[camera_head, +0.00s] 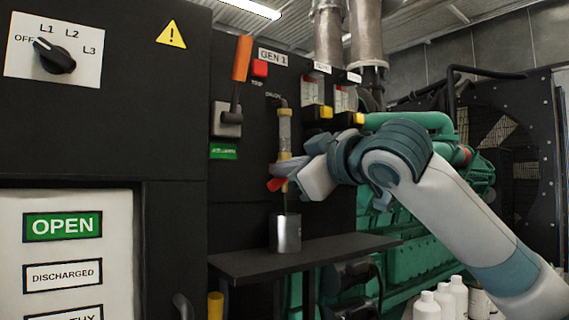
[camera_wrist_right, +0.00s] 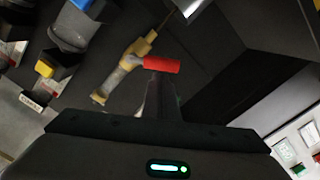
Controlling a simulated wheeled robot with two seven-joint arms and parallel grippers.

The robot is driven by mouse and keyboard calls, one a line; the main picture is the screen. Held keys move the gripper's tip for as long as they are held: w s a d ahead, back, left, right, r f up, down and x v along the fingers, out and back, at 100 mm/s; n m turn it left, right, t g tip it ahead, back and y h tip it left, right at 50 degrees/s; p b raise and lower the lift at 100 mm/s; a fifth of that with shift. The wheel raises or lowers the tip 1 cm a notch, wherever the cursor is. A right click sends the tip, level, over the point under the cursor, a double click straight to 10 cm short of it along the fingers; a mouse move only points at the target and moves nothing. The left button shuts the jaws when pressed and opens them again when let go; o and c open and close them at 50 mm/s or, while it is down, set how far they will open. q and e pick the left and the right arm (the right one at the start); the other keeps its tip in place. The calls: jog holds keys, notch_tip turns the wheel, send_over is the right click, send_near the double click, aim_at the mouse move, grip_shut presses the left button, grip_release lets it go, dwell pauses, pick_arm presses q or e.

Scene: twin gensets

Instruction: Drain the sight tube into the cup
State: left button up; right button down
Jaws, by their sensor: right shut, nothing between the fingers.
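The sight tube (camera_head: 285,128) stands upright on the black panel, with brass fittings at its ends. A red valve handle (camera_head: 275,184) sticks out at its lower fitting, and it also shows in the right wrist view (camera_wrist_right: 162,66). The metal cup (camera_head: 286,234) stands upright on the shelf below the tube. A thin dark line runs from the fitting down to the cup; I cannot tell whether it is liquid or a spout. My right gripper (camera_head: 285,168) is shut and empty beside the handle; I cannot tell whether it touches. My left gripper is out of view.
The dark shelf (camera_head: 250,263) has free room around the cup. An orange lever (camera_head: 242,60) and a red button (camera_head: 260,68) are on the panel above left. Green engine parts (camera_head: 420,260) lie behind my right arm. White bottles (camera_head: 445,300) stand low at the right.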

jog(key=shift+f, duration=0.1)
dwell(0.4)
jog(key=shift+f+n, duration=0.15)
jog(key=shift+n, duration=0.35)
jog(key=n, duration=0.1)
jog(key=f+n, duration=0.1)
jog(key=n, duration=0.1)
jog(key=shift+w+d+f, duration=0.15)
jog(key=shift+d+f, duration=0.1)
jog(key=shift+d, duration=0.05)
jog(key=n, duration=0.1)
jog(key=d+f+n+p, duration=0.1)
jog(key=n, duration=0.1)
jog(key=w+f+n, duration=0.1)
jog(key=shift+d, duration=0.25)
jog(key=shift+w, duration=0.1)
dwell(0.5)
